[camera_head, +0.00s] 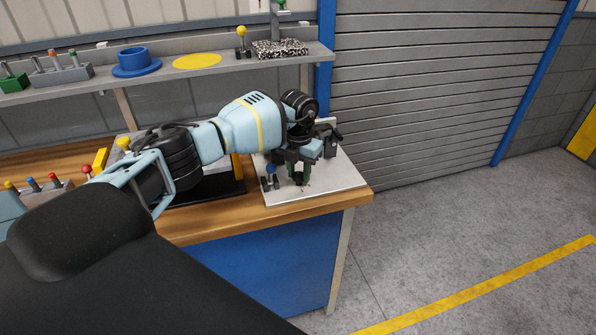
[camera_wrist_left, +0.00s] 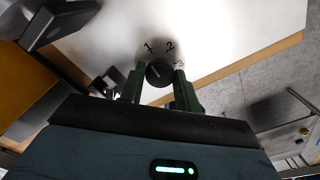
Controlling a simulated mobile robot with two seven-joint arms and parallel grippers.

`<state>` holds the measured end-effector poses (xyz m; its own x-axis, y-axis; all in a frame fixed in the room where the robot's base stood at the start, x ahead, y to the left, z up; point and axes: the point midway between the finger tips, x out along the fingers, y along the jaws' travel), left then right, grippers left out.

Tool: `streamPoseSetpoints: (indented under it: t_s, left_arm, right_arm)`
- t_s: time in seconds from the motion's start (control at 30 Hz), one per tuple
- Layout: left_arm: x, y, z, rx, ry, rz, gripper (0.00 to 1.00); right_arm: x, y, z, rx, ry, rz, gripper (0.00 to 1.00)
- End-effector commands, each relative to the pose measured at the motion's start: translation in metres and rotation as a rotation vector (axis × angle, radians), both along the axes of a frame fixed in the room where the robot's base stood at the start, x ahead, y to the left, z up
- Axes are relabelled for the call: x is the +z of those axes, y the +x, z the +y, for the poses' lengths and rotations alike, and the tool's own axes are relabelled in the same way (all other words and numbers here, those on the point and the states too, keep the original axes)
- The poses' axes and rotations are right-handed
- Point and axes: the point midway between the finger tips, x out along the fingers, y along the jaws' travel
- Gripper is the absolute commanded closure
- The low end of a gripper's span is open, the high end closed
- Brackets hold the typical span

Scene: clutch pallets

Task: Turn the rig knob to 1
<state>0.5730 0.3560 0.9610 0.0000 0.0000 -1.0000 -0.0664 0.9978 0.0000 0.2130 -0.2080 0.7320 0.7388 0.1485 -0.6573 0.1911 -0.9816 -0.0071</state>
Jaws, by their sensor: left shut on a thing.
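The rig knob (camera_wrist_left: 157,77) is a dark round knob on a pale plate. In the left wrist view the digits 1, 2 and 3 sit in an arc around its far side, with 1 at the left. A light pointer line shows faintly on its face; I cannot tell for sure which digit it points at. My left gripper (camera_head: 299,172) is lowered over the plate, its green fingers on either side of the knob and shut on it. In the head view the fingers partly hide the knob. My right gripper is not in view.
The rig plate (camera_head: 335,181) lies at the right end of the wooden bench (camera_head: 190,231). A small blue-topped lever (camera_head: 270,171) stands just left of the fingers. A dark clamp-like fixture (camera_head: 331,140) stands behind. A shelf (camera_head: 215,70) with several items runs along the back.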

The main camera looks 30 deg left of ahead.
Motion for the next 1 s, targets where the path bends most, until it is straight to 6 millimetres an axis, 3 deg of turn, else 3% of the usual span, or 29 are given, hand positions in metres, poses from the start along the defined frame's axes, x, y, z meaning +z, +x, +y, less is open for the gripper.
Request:
streamPoseSetpoints:
  t_s: [0.53, 0.57, 0.7, 1.0]
  left_arm:
    - [-0.0001, 0.0000, 0.0001, 0.030, 0.000, 0.000, 0.91]
    - [-0.0001, 0.0000, 0.0001, 0.030, 0.000, 0.000, 0.67]
    - [-0.0001, 0.0001, 0.0001, 0.029, 0.000, 0.000, 0.48]
    - [0.0007, 0.0001, 0.0001, 0.028, 0.000, 0.000, 0.46]
  right_arm:
    - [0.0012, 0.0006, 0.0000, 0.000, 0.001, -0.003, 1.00]
    - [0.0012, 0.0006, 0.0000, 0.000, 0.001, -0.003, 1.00]
    - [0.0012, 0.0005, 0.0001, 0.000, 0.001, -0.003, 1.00]
    - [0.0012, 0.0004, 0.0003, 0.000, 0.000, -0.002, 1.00]
